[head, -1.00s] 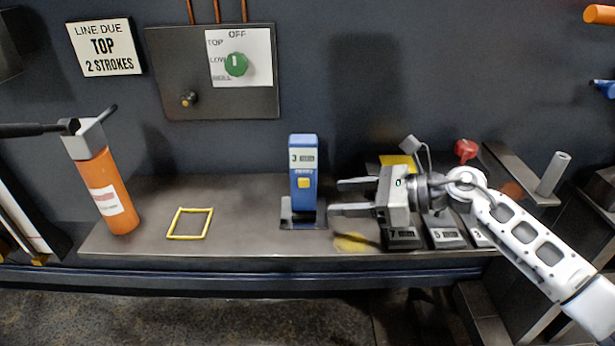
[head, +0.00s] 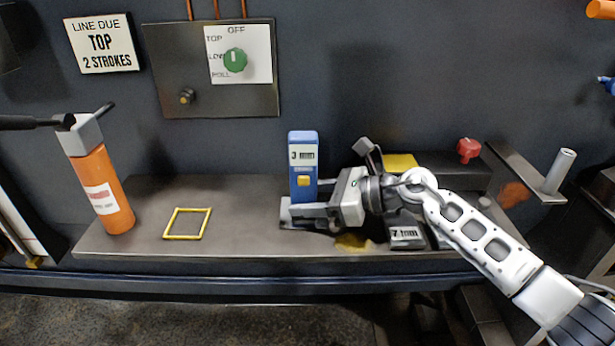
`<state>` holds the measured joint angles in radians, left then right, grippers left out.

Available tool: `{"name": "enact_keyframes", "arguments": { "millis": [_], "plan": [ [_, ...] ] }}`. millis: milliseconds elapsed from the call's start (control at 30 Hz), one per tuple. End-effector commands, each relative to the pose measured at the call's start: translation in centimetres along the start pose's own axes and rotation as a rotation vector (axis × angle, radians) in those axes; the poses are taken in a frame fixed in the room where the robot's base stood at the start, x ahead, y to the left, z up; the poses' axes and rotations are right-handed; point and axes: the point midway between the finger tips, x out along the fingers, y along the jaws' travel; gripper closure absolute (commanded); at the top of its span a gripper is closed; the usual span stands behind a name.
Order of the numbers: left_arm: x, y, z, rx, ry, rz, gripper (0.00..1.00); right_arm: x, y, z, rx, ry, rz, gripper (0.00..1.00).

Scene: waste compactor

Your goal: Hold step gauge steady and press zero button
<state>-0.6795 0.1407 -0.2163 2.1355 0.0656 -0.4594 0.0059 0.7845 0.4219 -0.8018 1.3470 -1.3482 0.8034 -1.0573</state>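The step gauge (head: 303,160) is a blue upright block with a "3 mm" label and a yellow button (head: 303,181) on its front. It stands on a small base plate on the bench. My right gripper (head: 308,198) reaches in from the right at the gauge's lower part. One finger passes in front of the gauge, below the yellow button; the other goes behind it and is partly hidden. The fingers look spread around the gauge, and I cannot see firm contact. The gauge looks upright. My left gripper is not in view.
An orange cylinder (head: 104,195) stands at the left. A "7 mm" block (head: 406,236) lies under my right arm. A panel with a green knob (head: 235,60) is on the wall.

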Motion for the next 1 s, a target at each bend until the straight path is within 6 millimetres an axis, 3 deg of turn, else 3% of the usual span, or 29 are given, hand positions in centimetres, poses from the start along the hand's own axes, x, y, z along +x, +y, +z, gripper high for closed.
{"name": "enact_keyframes", "arguments": {
  "millis": [33, 100, 200, 333, 367, 1000],
  "plan": [
    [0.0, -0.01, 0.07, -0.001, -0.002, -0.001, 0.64, -0.01, 0.0, -0.01, 0.0, 0.0, 0.0, 0.65],
    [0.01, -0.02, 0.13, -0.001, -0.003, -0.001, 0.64, -0.02, 0.0, -0.01, 0.0, 0.0, 0.0, 0.84],
    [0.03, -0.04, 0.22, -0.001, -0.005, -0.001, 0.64, -0.03, 0.0, -0.02, 0.0, 0.0, 0.0, 0.84],
    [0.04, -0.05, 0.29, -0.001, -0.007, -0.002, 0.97, -0.03, 0.0, -0.03, 0.0, 0.0, 0.0, 0.84],
    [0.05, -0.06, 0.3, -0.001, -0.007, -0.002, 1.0, -0.03, 0.0, -0.02, 0.0, 0.0, 0.0, 0.84],
    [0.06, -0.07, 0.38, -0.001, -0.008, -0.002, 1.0, -0.04, 0.01, -0.04, 0.001, 0.0, 0.0, 0.84]
  ]
}}
